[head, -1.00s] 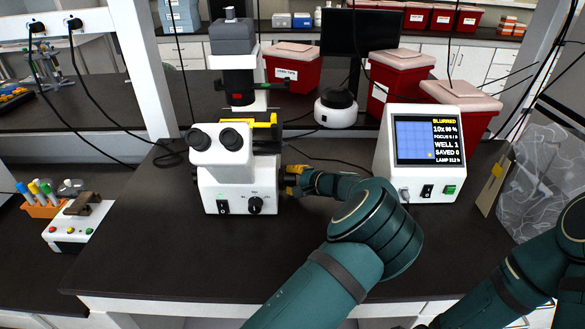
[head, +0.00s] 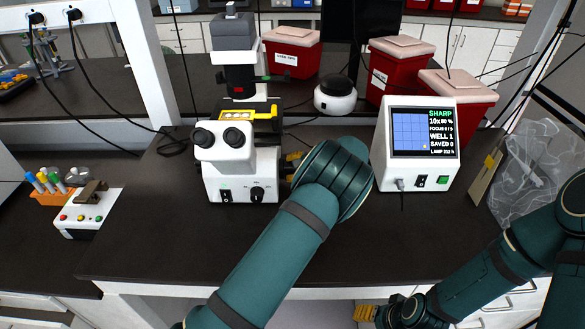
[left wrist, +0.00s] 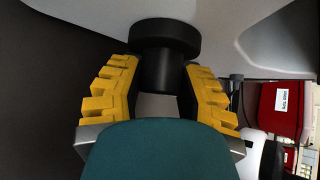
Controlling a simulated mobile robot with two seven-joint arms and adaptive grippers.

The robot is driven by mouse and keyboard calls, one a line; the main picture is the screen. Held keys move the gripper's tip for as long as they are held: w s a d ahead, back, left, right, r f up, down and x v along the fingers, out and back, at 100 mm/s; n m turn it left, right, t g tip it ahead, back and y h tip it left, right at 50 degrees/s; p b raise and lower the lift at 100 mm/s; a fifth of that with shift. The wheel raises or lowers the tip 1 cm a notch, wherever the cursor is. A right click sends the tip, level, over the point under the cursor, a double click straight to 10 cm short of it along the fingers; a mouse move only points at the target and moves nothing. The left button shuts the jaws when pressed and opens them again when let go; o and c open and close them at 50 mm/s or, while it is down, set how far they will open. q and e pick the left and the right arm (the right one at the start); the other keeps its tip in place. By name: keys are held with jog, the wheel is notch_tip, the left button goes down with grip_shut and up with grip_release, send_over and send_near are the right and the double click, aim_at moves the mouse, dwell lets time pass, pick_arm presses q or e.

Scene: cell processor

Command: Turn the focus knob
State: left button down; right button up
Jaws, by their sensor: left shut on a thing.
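The white microscope (head: 240,178) stands on the dark bench, with two black eyepieces and a black front dial. The black focus knob (left wrist: 165,38) is on its side, a wide disc with a narrower part in front. My left gripper (head: 294,158) is at the microscope's right side, mostly hidden by my arm in the head view. In the left wrist view its yellow fingers (left wrist: 163,82) are shut on the knob, one on each side. The monitor box (head: 415,140) reads SHARP in green. My right gripper (head: 365,313) is low at the bottom edge, its jaws unclear.
Red bins (head: 396,75) and a round white-and-black device (head: 335,95) stand behind. A small white button box (head: 88,213) and an orange rack of tubes (head: 52,190) are at the left. A clear bag (head: 520,185) hangs at the right. The bench front is clear.

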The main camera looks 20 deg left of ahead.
pick_arm(q)
jog(key=shift+a, duration=0.1)
jog(key=c, duration=0.8)
grip_release()
jog(key=shift+c, duration=0.2)
jog(key=v, duration=1.2)
